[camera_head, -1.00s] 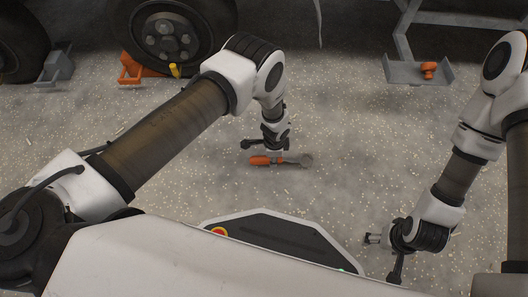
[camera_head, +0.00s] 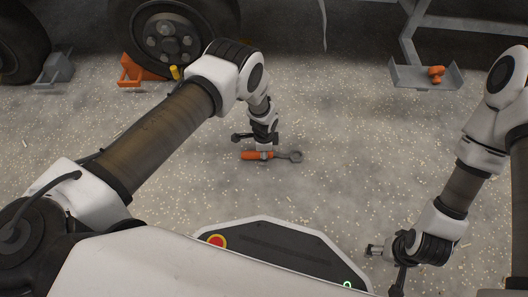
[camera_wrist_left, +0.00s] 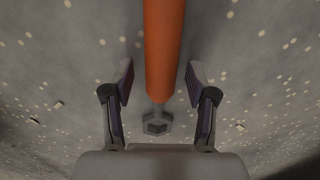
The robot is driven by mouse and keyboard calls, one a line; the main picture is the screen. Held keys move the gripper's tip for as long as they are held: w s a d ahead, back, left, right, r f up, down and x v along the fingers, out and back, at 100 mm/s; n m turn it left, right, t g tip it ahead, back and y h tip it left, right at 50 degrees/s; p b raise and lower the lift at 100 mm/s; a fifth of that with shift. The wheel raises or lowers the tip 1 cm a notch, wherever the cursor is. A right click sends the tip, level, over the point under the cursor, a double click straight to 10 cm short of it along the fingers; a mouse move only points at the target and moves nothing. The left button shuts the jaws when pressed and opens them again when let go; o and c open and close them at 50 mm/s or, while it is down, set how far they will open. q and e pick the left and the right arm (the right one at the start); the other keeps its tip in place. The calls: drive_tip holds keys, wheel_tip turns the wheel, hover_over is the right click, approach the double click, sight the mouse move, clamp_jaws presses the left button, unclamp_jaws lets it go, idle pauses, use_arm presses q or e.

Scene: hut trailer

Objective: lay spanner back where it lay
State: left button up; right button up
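The spanner (camera_head: 258,156) has an orange handle and a grey ring end and lies on or just above the speckled floor, ring end to the right. My left gripper (camera_head: 264,149) points down over its middle. In the left wrist view, the orange handle (camera_wrist_left: 162,45) runs between the two fingers (camera_wrist_left: 160,85), with a gap on each side. The left gripper is open around the spanner. Whether the spanner touches the floor is unclear. My right gripper (camera_head: 376,251) is low at the right, away from the spanner, its fingers not clear.
Wheels (camera_head: 173,40) stand at the back, with an orange chock (camera_head: 131,72) and a grey chock (camera_head: 55,70). A grey tray (camera_head: 415,78) holding an orange object (camera_head: 437,75) is at the back right. The floor around the spanner is clear.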

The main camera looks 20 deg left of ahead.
use_arm(q)
drive_tip(key=shift+f, duration=0.2)
drive_tip(key=r+p, duration=0.3)
drive_tip(key=r, duration=0.2)
drive_tip(key=r+p, duration=0.2)
drive_tip(key=r, duration=0.1)
drive_tip(key=shift+s+a+r+p, duration=0.1)
drive_tip(key=shift+s+a+p, duration=0.05)
drive_tip(key=shift+s+p, duration=0.15)
